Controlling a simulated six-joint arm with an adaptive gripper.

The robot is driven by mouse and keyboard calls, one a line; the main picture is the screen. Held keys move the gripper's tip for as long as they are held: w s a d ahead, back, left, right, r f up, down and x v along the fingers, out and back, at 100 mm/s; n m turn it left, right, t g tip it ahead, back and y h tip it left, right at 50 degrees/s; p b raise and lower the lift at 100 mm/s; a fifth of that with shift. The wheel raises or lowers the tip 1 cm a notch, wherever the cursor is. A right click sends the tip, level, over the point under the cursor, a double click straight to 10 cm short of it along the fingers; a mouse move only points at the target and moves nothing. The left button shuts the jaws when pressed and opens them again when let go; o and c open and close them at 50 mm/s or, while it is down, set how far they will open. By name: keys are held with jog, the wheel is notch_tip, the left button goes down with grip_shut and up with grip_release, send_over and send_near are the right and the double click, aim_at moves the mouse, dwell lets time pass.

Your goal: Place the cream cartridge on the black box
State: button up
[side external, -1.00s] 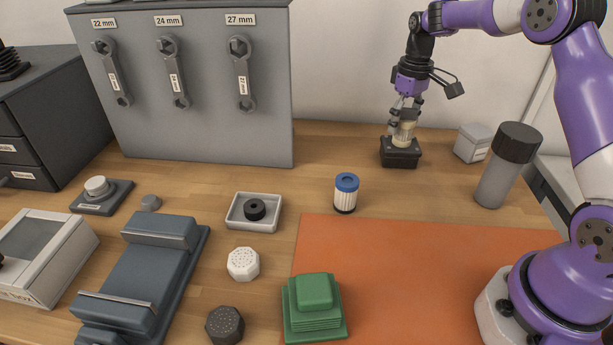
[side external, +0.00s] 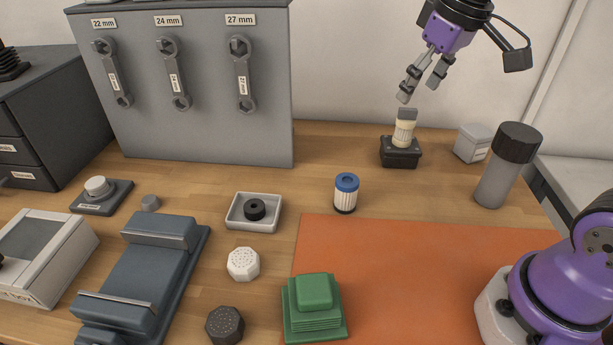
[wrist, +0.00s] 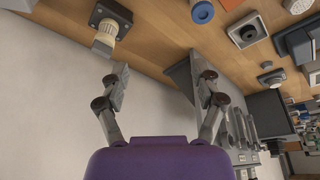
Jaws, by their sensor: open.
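The cream cartridge (side external: 404,130), with a grey top, stands upright on the black box (side external: 401,157) at the back of the table. In the wrist view the cartridge (wrist: 107,34) shows at the upper left, on the black box (wrist: 113,17). My gripper (side external: 421,95) is open and empty, raised above the cartridge and apart from it. Its two spread fingers also show in the wrist view (wrist: 160,88), with nothing between them.
A white box (side external: 473,143) and a grey cylinder with a dark cap (side external: 507,165) stand right of the black box. A blue-topped cartridge (side external: 346,193) stands to the left, nearer the front. The orange mat (side external: 420,270) is largely clear.

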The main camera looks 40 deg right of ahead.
jog(key=s+a+f+t, duration=0.2)
jog(key=s+a+f, duration=0.2)
jog(key=s, duration=0.4)
jog(key=shift+a+f, duration=0.15)
jog(key=shift+f, duration=0.2)
